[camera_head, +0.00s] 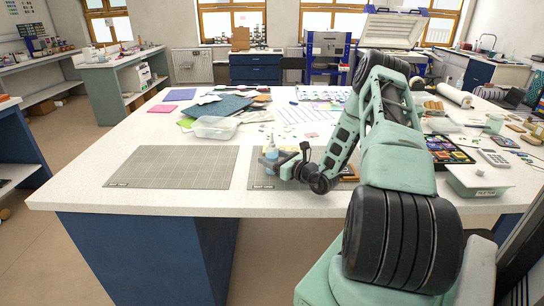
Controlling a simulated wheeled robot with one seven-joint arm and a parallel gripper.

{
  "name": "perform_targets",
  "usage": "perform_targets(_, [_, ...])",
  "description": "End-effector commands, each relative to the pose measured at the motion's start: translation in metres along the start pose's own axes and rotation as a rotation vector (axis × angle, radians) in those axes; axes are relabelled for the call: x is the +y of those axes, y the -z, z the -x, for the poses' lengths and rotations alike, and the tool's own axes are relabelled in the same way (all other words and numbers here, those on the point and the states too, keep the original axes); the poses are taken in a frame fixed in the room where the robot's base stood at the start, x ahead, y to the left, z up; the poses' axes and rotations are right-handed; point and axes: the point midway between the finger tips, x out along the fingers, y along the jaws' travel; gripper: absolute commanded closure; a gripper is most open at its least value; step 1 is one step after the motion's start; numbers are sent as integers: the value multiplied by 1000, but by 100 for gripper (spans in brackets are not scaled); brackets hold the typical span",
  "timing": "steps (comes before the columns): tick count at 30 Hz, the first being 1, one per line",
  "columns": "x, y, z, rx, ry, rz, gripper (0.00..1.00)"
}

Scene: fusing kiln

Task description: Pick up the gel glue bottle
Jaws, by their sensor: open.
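The gel glue bottle (271,152) looks like the small upright pale-blue bottle with a narrow pointed tip. It stands near the left part of the right-hand grey cutting mat (258,183), close to the table's front half. My gripper (277,161) reaches in from the right at low height, with its dark fingers at the bottle's side. The fingers are open. They hide part of the bottle's lower body, and at this size I cannot tell whether they touch it.
A second cutting mat (173,167) lies bare to the left. A clear plastic box (215,127) and coloured sheets lie behind. A paint or colour set (447,149), a calculator (495,158) and a scale (479,178) stand on the right, beyond my arm.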

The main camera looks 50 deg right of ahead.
Motion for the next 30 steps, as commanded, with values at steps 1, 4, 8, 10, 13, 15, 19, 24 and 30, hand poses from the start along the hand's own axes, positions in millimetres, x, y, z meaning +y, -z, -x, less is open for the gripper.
perform_targets(1, [0,0,-3,0,0,0,33])
perform_targets(4, [0,0,-4,0,1,0,33])
perform_targets(8, [0,0,-4,0,1,0,33])
perform_targets(10, [0,0,-3,0,1,0,53])
perform_targets(13, [0,0,-3,0,1,0,81])
perform_targets(15, [0,0,-3,0,1,0,90])
perform_targets(19, [0,0,-3,-1,1,0,90])
perform_targets(24, [0,-2,-3,-1,1,0,90])
perform_targets(30, [-1,-18,-3,-2,1,2,90])
